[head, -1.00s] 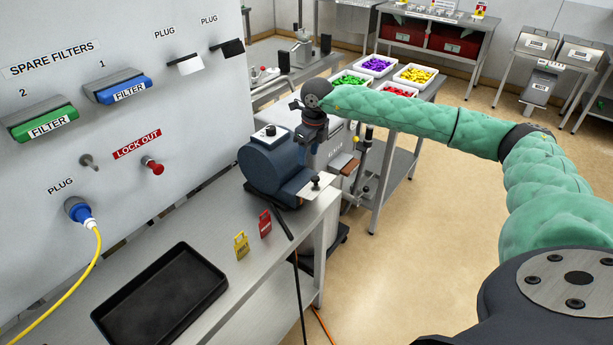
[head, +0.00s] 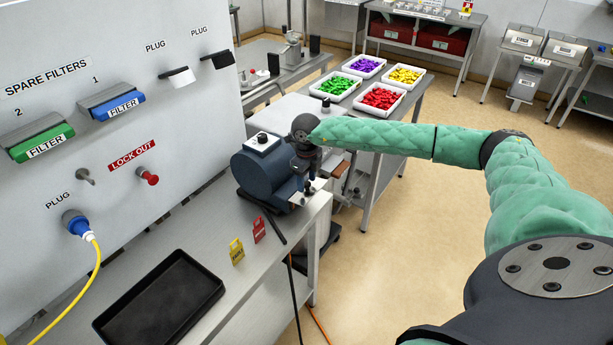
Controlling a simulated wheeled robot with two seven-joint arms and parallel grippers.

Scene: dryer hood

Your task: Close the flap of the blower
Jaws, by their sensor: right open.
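The blower (head: 257,172) is a dark blue drum-shaped machine near the far end of the steel counter, with a black knob (head: 262,138) on a pale box on top. My right gripper (head: 308,190) is open and points down at the blower's right-hand outlet end, close to the counter's right edge. The gripper and wrist cover most of that end. The flap cannot be made out clearly behind them, and I cannot tell whether the fingers touch it. My left gripper is not in view.
A black tray (head: 160,300), a yellow tag (head: 237,251) and a red tag (head: 259,230) lie on the counter (head: 215,215). A grey panel (head: 120,175) with filters and plugs rises at left. Bins of coloured pieces stand behind my arm. Floor at right is clear.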

